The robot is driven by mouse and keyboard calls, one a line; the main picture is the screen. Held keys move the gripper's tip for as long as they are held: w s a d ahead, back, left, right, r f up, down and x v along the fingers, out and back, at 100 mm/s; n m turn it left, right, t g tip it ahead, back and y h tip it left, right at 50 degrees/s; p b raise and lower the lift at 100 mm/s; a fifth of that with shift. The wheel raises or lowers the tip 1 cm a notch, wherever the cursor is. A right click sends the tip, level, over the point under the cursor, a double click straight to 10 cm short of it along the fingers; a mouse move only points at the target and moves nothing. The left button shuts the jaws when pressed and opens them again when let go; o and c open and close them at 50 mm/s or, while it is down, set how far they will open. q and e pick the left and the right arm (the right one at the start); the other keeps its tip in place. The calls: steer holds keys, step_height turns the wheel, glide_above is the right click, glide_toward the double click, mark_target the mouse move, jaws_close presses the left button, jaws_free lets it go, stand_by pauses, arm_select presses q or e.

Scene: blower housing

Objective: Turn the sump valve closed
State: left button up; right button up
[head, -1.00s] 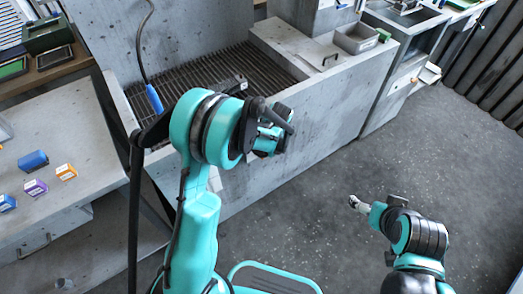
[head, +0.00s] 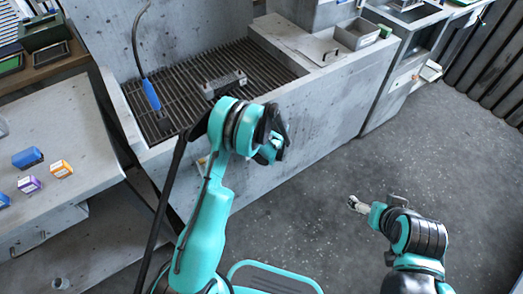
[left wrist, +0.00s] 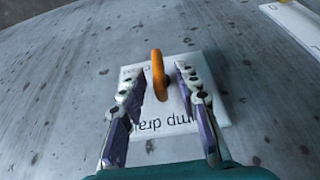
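The sump valve's orange handle (left wrist: 158,75) shows in the left wrist view, standing off a grey metal wall. A white label (left wrist: 218,108) behind it reads partly "mp dra"; the rest is covered by my fingers and the handle. My left gripper (left wrist: 159,80) is open, with one finger on each side of the handle and a visible gap on both sides. In the head view my left wrist (head: 268,150) is at the front wall of the grated basin; the arm hides the valve there. My right gripper (head: 355,204) hangs over the floor, away from the valve; its fingers are too small to judge.
The basin has a slatted grate (head: 200,75) with a blue-handled hose (head: 150,93) and a metal bar (head: 224,84) on it. A bench (head: 75,150) with small coloured boxes stands at the left. The floor (head: 300,210) at right is clear.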

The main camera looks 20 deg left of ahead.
arm_select(q)
jaws_close()
stand_by(0.3)
steer(key=shift+w+d+f+m+g+y+b, duration=0.15)
steer(key=shift+m+g+y+b, duration=0.15)
steer(key=shift+g+y, duration=0.45)
steer(key=shift+w+d+r+m+g+y+b, duration=0.1)
steer(key=shift+w+m+g+y+b, duration=0.15)
steer(key=shift+g+y, duration=0.5)
steer(key=shift+w+d+f+m+g+y+b, duration=0.15)
steer(key=shift+g+y+b, duration=0.2)
steer(key=shift+g+y, duration=0.4)
steer(key=shift+a+r+g, duration=0.1)
steer(key=shift+g, duration=0.15)
jaws_free()
